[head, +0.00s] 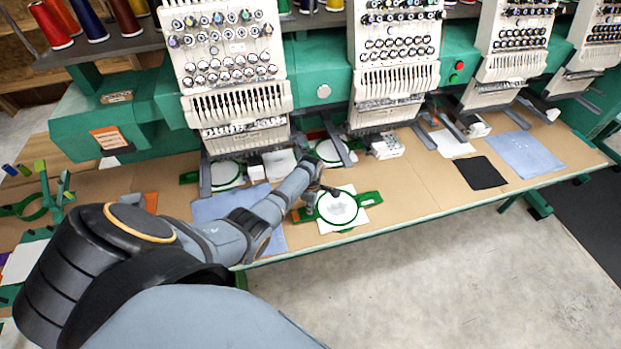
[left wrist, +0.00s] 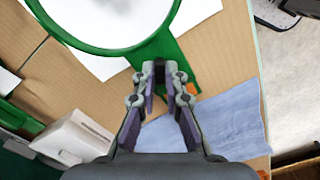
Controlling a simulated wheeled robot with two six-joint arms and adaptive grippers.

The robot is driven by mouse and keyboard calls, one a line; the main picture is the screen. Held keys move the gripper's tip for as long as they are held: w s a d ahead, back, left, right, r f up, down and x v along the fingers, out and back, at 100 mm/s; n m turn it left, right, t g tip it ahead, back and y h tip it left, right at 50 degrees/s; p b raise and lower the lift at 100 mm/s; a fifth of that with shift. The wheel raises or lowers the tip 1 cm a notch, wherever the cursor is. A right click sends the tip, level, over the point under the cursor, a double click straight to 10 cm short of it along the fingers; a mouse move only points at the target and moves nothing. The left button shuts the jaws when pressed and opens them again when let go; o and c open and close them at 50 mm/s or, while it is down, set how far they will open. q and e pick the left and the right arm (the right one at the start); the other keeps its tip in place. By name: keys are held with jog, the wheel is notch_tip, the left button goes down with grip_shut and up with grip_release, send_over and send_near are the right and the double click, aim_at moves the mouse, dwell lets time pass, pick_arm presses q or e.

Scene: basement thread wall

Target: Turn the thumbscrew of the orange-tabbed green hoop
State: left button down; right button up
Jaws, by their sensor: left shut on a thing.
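The green hoop (head: 369,197) lies on the table over white cloth, with a pale patch in its ring. It also shows in the left wrist view (left wrist: 112,50), where a small orange tab (left wrist: 191,89) sits beside my fingers. My left gripper (left wrist: 160,70) is at the hoop's outer edge, its fingertips closed on the thumbscrew, which they mostly hide. In the head view my left gripper (head: 306,208) is at the hoop's left side, small and partly hidden by my arm. My right gripper is not in view.
Embroidery heads (head: 395,60) stand along the back, with other green-ringed hoops (head: 226,187) below them. A blue cloth (left wrist: 225,125) lies beside the hoop. A black square (head: 482,173) and another blue cloth (head: 526,152) lie to the right. The table's front edge is close to the hoop.

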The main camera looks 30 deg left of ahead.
pick_arm(q)
jog(key=c, duration=1.4)
grip_release()
notch_tip(320, 180, up, 12)
